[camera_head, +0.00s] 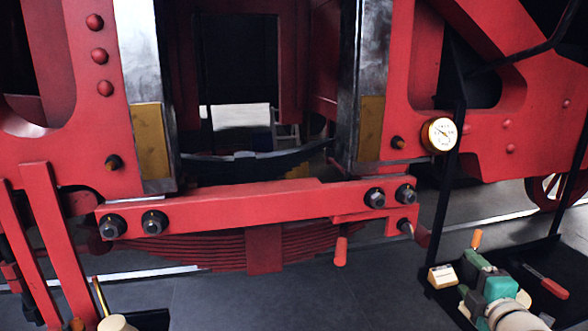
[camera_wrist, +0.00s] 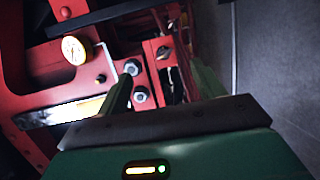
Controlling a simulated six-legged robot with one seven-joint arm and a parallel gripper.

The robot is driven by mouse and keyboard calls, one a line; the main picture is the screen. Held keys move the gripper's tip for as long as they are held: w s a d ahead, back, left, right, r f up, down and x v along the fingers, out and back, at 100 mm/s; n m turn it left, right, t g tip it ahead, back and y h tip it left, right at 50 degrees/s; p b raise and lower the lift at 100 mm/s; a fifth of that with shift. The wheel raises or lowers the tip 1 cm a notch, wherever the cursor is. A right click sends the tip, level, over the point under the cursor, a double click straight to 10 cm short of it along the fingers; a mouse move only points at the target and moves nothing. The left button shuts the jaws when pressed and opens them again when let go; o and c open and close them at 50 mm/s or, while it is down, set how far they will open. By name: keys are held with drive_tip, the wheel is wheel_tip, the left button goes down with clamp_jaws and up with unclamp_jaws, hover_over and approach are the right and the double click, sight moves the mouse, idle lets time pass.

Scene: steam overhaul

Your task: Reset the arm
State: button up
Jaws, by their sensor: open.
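My gripper (camera_head: 468,284) is at the lower right of the head view, over a black tray. Its green fingers are apart. In the wrist view the gripper (camera_wrist: 160,78) is open, with nothing between the fingers. It faces the red locomotive frame (camera_wrist: 30,90), where two dark bolts (camera_wrist: 137,82) show between the fingers. In the head view the same bolts (camera_head: 390,196) sit at the right end of a red cross bar (camera_head: 250,208). The fingers appear clear of the frame.
The black tray (camera_head: 440,296) holds a small pale block (camera_head: 441,277) and a red-handled tool (camera_head: 545,282). A round gauge (camera_head: 439,134) sits on the frame. A red handle (camera_head: 340,250) hangs below the bar. Dark floor (camera_head: 330,300) lies open in front.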

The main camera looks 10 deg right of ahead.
drive_tip(key=a+m+g, duration=0.6)
drive_tip(key=a+m, duration=0.5)
drive_tip(key=a, duration=0.3)
drive_tip(key=s+a+f+m+g+y, duration=0.1)
drive_tip(key=s+a+m+g+y, duration=0.1)
drive_tip(key=s+a, duration=0.3)
drive_tip(key=s+a+f+m+g+y, duration=0.1)
drive_tip(key=s+a, duration=0.4)
drive_tip(key=a, duration=0.6)
drive_tip(key=shift+a+f+m+g+y, duration=0.45)
drive_tip(key=shift+m+g, duration=0.25)
drive_tip(key=shift+g, duration=0.2)
drive_tip(key=shift+s+d, duration=0.1)
